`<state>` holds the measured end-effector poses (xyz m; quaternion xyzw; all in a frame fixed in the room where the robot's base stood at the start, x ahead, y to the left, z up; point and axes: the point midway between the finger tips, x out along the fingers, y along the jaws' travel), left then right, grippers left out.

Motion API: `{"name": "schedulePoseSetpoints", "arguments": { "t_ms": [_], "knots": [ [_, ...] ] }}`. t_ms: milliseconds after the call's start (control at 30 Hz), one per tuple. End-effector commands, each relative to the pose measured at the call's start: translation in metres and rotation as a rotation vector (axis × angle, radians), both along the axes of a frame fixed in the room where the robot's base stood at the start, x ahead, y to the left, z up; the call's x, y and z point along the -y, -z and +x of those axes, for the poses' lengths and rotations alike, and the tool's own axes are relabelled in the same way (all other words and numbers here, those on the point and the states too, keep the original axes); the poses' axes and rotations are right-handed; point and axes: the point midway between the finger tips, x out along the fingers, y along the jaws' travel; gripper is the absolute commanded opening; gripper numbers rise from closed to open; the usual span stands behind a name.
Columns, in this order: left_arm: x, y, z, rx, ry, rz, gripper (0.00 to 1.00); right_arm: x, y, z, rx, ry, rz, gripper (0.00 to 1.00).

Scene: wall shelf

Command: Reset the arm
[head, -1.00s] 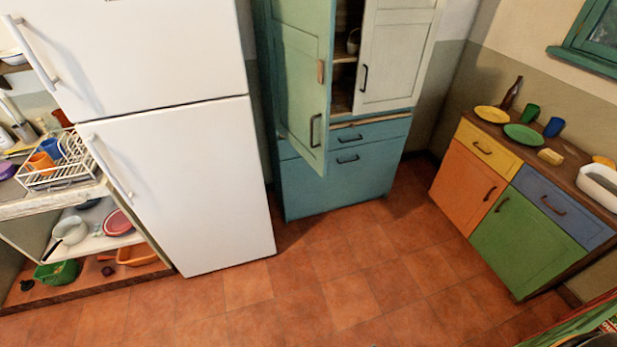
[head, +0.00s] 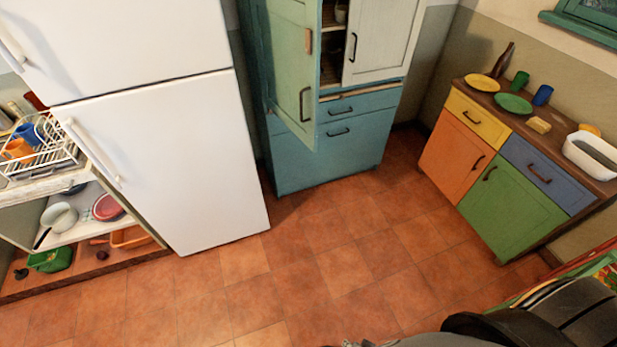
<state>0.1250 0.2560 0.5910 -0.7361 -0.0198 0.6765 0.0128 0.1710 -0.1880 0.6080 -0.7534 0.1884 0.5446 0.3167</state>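Neither of my grippers shows in the head view, so what they hold and whether they are open is hidden. Dark grey and black rounded shapes (head: 510,326) come in at the bottom right edge. They are cut off by the frame, and I cannot tell which part they are.
A white fridge (head: 165,165) stands at left, beside a shelf unit with a dish rack (head: 45,155). A teal cupboard (head: 350,155) has its upper left door (head: 285,70) open. A colourful low cabinet (head: 510,210) stands at right. The tiled floor (head: 330,260) between is clear.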

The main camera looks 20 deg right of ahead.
Motion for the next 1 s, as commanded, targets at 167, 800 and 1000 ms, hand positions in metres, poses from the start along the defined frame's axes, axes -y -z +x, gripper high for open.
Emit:
{"name": "schedulePoseSetpoints", "arguments": {
  "t_ms": [167, 800, 1000],
  "knots": [
    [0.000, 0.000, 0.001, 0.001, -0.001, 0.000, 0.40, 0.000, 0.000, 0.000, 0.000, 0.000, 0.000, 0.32],
    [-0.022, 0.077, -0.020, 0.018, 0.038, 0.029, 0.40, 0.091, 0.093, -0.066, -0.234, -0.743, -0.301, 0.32],
    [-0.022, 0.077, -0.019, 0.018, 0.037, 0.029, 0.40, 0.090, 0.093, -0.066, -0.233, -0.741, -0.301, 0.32]
  ]
}}
